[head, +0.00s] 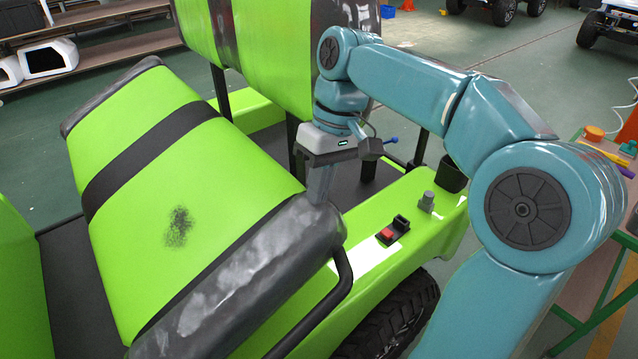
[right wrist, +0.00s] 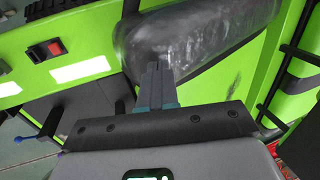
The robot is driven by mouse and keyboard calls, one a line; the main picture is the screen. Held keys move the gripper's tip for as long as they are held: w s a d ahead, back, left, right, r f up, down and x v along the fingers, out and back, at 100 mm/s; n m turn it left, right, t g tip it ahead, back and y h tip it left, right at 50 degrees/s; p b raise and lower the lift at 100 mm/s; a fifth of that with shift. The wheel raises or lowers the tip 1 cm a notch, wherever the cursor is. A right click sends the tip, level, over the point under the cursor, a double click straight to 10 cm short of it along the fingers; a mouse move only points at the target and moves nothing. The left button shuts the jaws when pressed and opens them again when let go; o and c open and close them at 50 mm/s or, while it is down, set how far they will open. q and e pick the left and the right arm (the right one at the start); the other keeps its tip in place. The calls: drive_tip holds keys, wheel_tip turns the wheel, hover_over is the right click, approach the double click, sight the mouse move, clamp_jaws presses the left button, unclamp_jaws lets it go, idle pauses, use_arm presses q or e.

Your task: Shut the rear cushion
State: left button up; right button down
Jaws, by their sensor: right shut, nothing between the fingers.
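The rear cushion (head: 178,170) is lime green with a black band, dark grey rounded ends and a dark smudge. In the head view it sits tilted up on the cart, its near right end raised beside my right gripper. My right gripper (head: 318,196) is shut and empty, pointing down at the grey end of the cushion. In the right wrist view the closed fingers (right wrist: 158,72) overlap the scuffed grey end (right wrist: 200,45); they look at or very near its surface, and I cannot tell if they touch. My left gripper is not in view.
The green cart body (head: 375,215) carries a red switch (head: 387,234) and a grey knob (head: 427,201). A black handrail (head: 325,300) stands beside the cushion. Green seat backs (head: 270,50) rise behind. A table with tools (head: 600,160) is at right.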

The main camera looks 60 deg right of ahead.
wheel_tip(320, 180, up, 20)
drive_tip(key=p, duration=0.8)
wheel_tip(320, 180, down, 18)
drive_tip(key=h+b, duration=0.1)
drive_tip(key=b, duration=0.1)
drive_tip(key=t+h+b, duration=0.1)
drive_tip(key=h+b, duration=0.1)
drive_tip(key=b, duration=0.1)
drive_tip(key=t+h+b, duration=0.1)
drive_tip(key=h+b, duration=0.1)
drive_tip(key=b, duration=0.1)
drive_tip(key=shift+a+f, duration=0.1)
drive_tip(key=shift+f, duration=0.15)
drive_tip(key=shift+s+d+f, duration=0.1)
drive_tip(key=shift+d+f, duration=0.1)
drive_tip(key=shift+f, duration=0.2)
